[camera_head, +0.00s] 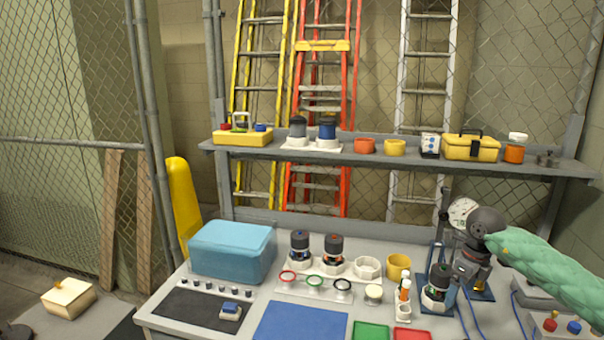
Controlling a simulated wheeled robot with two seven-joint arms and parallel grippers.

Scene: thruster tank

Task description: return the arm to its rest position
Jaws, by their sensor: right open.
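My right arm, in a green padded sleeve, comes in from the right edge. It ends in a dark grey wrist with my right gripper (466,272) below it, over the right part of the workbench. The gripper is open, and I see nothing held in it. It is close beside a dark thruster in a white holder (437,289); whether they touch is unclear. A round white gauge (462,212) shows just behind the wrist. My left gripper is not in view.
The workbench (185,317) bears a blue box (232,251), two thrusters in white holders (300,247), a yellow cup (398,266) and a blue mat (300,322). A control box (560,324) stands at the right. A loaded shelf (330,154) crosses behind.

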